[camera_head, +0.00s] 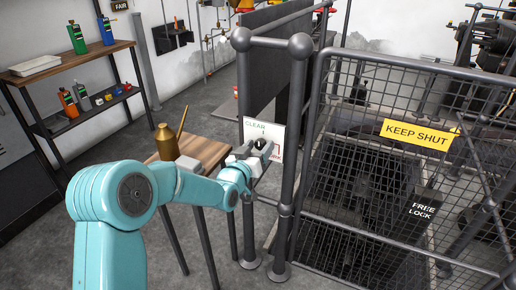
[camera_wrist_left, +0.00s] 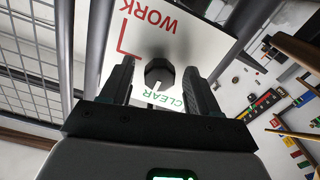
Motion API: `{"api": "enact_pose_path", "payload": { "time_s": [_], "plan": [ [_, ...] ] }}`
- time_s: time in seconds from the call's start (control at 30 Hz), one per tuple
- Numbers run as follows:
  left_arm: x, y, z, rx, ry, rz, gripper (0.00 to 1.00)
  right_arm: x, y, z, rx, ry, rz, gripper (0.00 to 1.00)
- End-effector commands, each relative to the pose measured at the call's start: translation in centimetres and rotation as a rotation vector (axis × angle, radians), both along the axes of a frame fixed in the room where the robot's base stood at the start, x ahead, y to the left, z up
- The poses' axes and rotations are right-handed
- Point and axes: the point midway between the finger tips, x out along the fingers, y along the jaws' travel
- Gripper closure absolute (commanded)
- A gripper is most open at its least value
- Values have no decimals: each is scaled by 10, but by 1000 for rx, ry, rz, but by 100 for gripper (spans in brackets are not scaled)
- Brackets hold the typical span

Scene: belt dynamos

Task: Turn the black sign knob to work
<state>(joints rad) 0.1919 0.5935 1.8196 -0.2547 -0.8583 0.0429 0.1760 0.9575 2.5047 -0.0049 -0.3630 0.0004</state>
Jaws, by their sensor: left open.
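The white sign plate (camera_head: 276,133) hangs by the dark post in the head view, with a green CLEAR at its top. In the wrist view the plate (camera_wrist_left: 200,48) shows red WORK and green CLEAR, upside down. The black sign knob (camera_wrist_left: 159,72) sits between these words, with a white pointer on its CLEAR side. My left gripper (camera_wrist_left: 158,80) is open, with one finger on each side of the knob. I cannot tell whether the fingers touch it. In the head view my left gripper (camera_head: 259,152) covers the plate's lower part. My right gripper is out of view.
A mesh gate (camera_head: 390,100) with a yellow KEEP SHUT sign (camera_head: 420,134) stands right of the post (camera_head: 297,120). A wooden table (camera_head: 200,143) with a brass oil can (camera_head: 166,143) is behind my arm.

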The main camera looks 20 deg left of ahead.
Motion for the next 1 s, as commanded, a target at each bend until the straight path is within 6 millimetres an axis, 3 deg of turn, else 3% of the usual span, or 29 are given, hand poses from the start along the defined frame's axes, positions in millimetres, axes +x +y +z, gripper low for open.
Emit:
{"api": "enact_pose_path", "payload": {
  "time_s": [0.2, 0.37, 0.67, 1.0],
  "plan": [
    [0, 0, 0, 0, 0, 0, 42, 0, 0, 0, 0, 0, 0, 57],
    [0, 0, 0, 0, 0, 0, 94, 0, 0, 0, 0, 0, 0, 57],
    [0, 0, -1, 24, -2, -1, 95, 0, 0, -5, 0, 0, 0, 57],
    [0, 0, -5, 221, -4, 1, 95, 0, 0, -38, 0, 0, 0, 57]
  ]
}}
